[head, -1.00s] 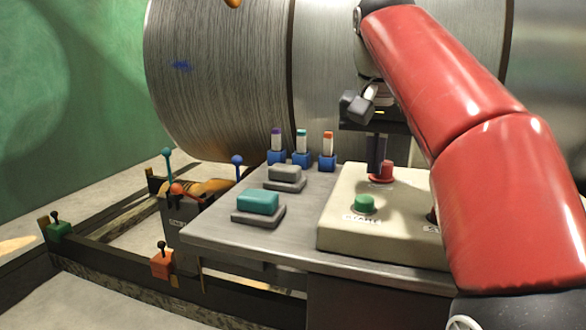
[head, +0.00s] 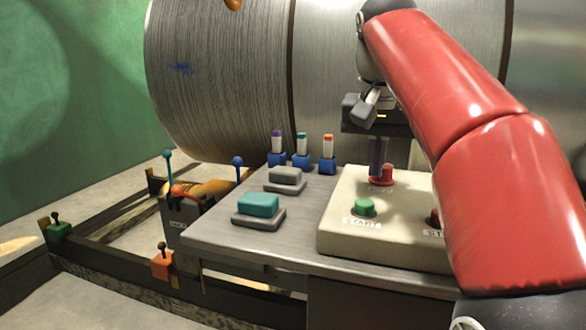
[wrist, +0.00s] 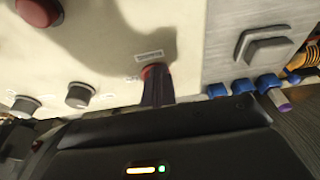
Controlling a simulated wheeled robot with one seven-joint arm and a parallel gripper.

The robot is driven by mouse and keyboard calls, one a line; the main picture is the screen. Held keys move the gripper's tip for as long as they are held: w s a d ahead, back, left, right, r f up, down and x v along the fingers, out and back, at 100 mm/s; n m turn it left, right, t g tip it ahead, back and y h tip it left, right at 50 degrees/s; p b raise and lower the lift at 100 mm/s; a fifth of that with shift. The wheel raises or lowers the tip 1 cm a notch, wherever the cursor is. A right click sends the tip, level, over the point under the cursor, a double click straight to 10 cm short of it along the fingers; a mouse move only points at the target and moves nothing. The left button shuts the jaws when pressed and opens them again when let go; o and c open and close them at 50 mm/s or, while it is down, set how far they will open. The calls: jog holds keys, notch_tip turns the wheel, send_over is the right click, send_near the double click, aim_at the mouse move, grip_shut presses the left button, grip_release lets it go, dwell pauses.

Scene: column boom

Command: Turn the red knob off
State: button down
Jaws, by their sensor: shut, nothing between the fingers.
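A beige control panel (head: 340,240) stands on the grey table. A red knob (head: 387,175) is at its back, with a small label in front. My gripper (head: 378,172) points down with its fingers shut and empty, right at the knob and overlapping its left part. In the wrist view, my fingers (wrist: 157,92) cover most of the red knob (wrist: 149,71); only its edge shows. I cannot tell whether they touch it. A second red control (head: 435,217) is partly hidden by my arm, near a label starting "ST". A green button (head: 364,207) is labelled START.
The wrist view shows dark knobs (wrist: 80,95) and a large red button (wrist: 40,11) on the panel. A teal rocker (head: 258,205), a grey rocker (head: 285,175) and blue-based switches (head: 302,158) stand left of the panel. A large metal drum (head: 220,80) is behind.

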jog(key=shift+d, duration=0.2)
jog(key=shift+s+d+r+p, duration=0.1)
jog(key=shift+s+d+p, duration=0.25)
jog(key=shift+p, duration=0.3)
jog(key=shift+d, duration=0.25)
jog(key=shift+d+p, duration=0.4)
jog(key=shift+p, duration=0.3)
jog(key=shift+s, duration=0.1)
jog(key=shift+s, duration=0.25)
jog(key=shift+w+p+v, duration=0.2)
jog(key=shift+p+v, duration=0.65)
jog(key=shift+v, duration=0.05)
jog(key=shift+w+v, duration=0.2)
jog(key=shift+v, duration=0.8)
jog(key=shift+w+v, duration=0.25)
jog(key=shift+v, duration=0.7)
